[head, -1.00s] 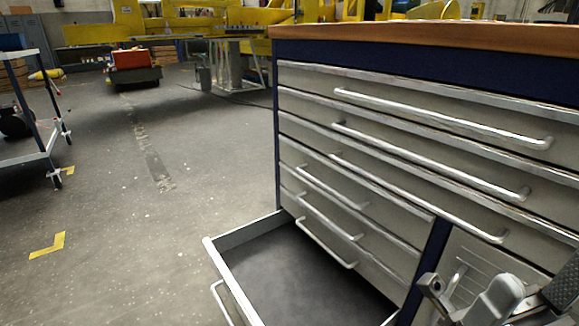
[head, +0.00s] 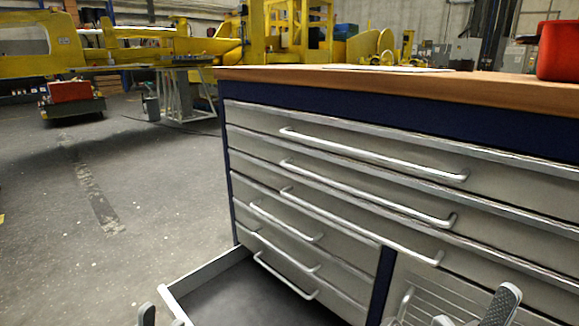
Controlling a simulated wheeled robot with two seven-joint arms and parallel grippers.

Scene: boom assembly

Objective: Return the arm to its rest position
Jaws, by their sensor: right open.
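My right gripper (head: 474,311) shows at the bottom right edge, in front of the cabinet's lower right panel. Its two grey fingertips stand apart with nothing between them, and most of its arm is out of view. A grey tip of my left gripper (head: 147,314) shows at the bottom edge, just left of the open drawer (head: 230,300). The rest of that gripper is cut off, so its opening cannot be seen. The drawer is pulled out at the lower left of the blue and grey cabinet (head: 400,118), and its visible floor looks empty.
The cabinet's wooden top (head: 300,82) carries a red container (head: 558,52) at the far right and a flat pale sheet. The other drawers are shut, with projecting bar handles. Open floor lies to the left. Yellow machinery (head: 140,45) stands behind.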

